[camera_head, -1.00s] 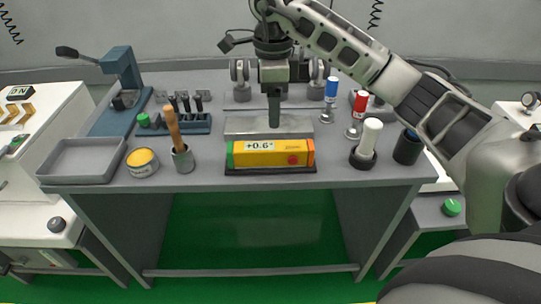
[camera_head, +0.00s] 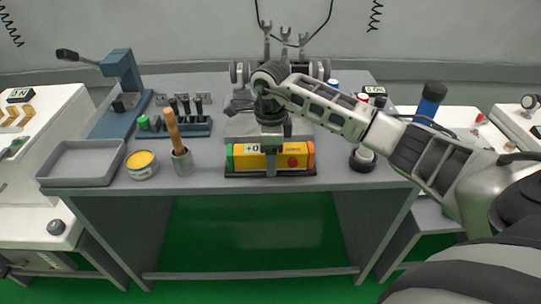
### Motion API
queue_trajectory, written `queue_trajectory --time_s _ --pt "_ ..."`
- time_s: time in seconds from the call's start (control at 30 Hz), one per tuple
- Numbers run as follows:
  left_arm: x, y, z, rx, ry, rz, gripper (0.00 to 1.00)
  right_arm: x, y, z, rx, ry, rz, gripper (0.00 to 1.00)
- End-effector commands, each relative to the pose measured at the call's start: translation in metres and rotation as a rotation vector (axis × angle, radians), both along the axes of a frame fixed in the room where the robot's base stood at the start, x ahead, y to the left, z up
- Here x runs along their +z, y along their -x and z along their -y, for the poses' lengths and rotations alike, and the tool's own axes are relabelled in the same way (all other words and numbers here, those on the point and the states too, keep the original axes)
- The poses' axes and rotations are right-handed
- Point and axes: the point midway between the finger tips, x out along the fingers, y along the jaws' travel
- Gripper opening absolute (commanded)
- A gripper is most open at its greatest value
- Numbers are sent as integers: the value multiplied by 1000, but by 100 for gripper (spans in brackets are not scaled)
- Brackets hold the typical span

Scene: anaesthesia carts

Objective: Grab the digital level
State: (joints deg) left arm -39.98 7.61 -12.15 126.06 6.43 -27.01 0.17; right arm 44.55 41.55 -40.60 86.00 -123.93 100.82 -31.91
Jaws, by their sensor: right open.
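The digital level (camera_head: 296,160) is a yellow box with a green left end, an orange right end, a red button and a small display. It lies on a dark base near the front edge of the grey bench, in the middle. My right gripper (camera_head: 270,165) is over the level, pointing down. One finger shows in front of the level's front face, and the gripper hides part of the display. The jaws are open, and I cannot tell whether they touch the level. My left gripper is not in view.
Left of the level stand a wooden-handled tool in a cup (camera_head: 182,163), a yellow tin (camera_head: 142,164) and a grey tray (camera_head: 82,163). A blue press (camera_head: 121,75) stands at the back left. My right arm partly hides bottles and holders on the right.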

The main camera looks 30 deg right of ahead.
Motion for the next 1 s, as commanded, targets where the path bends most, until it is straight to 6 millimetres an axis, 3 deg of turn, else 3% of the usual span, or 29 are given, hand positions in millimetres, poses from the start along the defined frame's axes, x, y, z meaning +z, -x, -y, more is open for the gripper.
queue_trajectory --time_s 0.2,0.4,0.77,0.87,1.0 --pt "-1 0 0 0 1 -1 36 0 0 0 0 -1 1 61" --pt "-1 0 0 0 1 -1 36 0 0 0 0 -1 1 7" --pt "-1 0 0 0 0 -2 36 5 -1 0 0 -1 3 8" --pt "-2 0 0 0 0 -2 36 13 -1 0 1 0 5 8" --pt "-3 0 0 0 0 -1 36 39 1 -3 4 -1 8 8"
